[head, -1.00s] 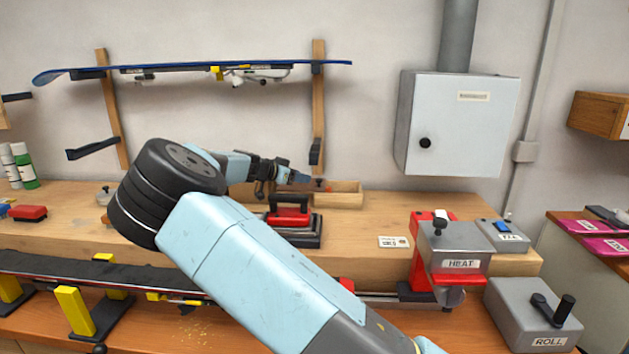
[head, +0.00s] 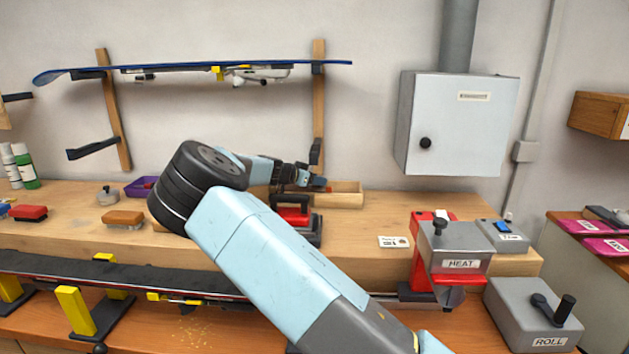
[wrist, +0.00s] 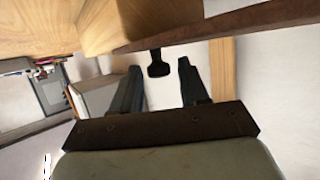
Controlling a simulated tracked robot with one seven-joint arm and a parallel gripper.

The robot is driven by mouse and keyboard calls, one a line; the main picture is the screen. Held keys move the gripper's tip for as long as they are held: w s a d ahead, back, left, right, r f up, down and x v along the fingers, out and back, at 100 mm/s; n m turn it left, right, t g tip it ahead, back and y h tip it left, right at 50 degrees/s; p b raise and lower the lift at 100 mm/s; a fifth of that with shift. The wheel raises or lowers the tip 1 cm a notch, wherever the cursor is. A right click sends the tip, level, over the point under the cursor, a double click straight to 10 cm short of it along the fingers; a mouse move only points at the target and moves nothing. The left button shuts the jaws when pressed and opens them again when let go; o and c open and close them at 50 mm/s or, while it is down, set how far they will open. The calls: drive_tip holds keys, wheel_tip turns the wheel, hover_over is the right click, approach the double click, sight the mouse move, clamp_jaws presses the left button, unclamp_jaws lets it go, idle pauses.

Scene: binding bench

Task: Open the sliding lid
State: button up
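A pale wooden box (head: 342,194) sits at the back of the bench in the head view. Its left part and lid are largely hidden behind my arm. My gripper (head: 318,182) is at the box's left part. In the wrist view, my gripper (wrist: 159,68) is open, its two dark fingers well apart. A small black knob (wrist: 158,69) shows between the fingers, with a gap on each side. It stands at the edge of a dark brown board (wrist: 215,26), which looks like the sliding lid. Pale wood (wrist: 105,25) shows beside the board.
A red-handled black tool (head: 293,214) stands close in front of the box, partly behind my arm. The rack's wooden post (head: 318,110) rises behind. A grey HEAT unit (head: 455,245) stands to the right. The bench between box and HEAT unit holds only a small card (head: 393,242).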

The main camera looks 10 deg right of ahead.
clamp_jaws()
idle(0.3)
drive_tip(key=shift+s+d, duration=0.2)
drive_tip(key=shift+d, duration=1.15)
drive_tip(key=shift+a, duration=0.1)
drive_tip(key=shift+o, duration=0.8)
unclamp_jaws()
drive_tip(key=v, duration=1.3)
drive_tip(key=shift+s+a, duration=0.25)
drive_tip(key=shift+s, duration=0.05)
